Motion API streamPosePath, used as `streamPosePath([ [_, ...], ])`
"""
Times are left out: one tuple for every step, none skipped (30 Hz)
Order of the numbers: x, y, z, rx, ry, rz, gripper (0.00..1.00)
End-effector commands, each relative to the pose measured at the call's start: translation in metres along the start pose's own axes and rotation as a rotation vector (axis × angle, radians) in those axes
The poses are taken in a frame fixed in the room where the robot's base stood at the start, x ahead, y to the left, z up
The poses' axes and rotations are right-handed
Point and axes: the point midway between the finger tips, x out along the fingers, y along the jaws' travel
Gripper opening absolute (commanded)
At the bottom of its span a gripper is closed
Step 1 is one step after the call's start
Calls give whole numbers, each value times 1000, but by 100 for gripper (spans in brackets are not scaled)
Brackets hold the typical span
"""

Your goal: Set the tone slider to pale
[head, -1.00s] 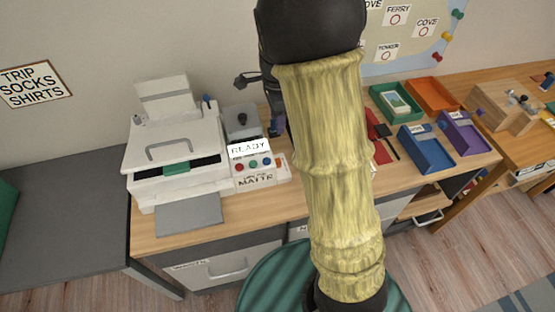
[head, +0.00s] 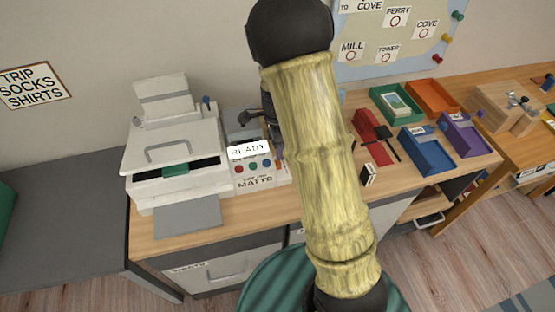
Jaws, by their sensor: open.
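The white printer (head: 150,160) stands at the left of the wooden desk. Its control panel (head: 242,182) is on the right, with a READY display (head: 248,150), red, green and blue buttons, and a label reading MATTE (head: 256,183). A small orange piece (head: 279,164) shows at the panel's right side. I cannot make out the tone slider or its setting for certain. My gripper (head: 250,119) is open, dark and empty, above and behind the READY display. It partly hides the grey rear part of the panel unit. My yellow-sleeved arm crosses the middle of the view.
Green (head: 379,93), orange (head: 447,104), blue (head: 434,162) and purple (head: 475,143) trays stand on the right of the desk. A red item (head: 369,124) and a small black-and-white block (head: 368,175) lie nearer the arm. A grey sheet (head: 188,216) juts from the printer's front.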

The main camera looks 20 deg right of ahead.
Motion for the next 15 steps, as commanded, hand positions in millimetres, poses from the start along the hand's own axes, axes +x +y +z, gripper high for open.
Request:
streamPosePath([
  [11,1,-1,1,0,5,42],
  [16,1,0,0,1,4,42],
  [23,1,0,-1,0,5,42],
  [29,1,0,0,0,4,42],
  [34,1,-1,1,0,5,42],
  [41,1,-1,2,0,4,42],
  [45,1,0,1,0,4,42],
  [50,1,0,1,0,5,42],
  [55,1,0,1,0,3,42],
  [58,1,0,1,0,3,42],
  [61,1,-1,1,0,3,42],
  [64,1,0,1,0,3,42],
  [66,1,0,0,0,2,42],
  [67,0,0,0,0,1,42],
  [68,0,0,0,0,0,42],
])
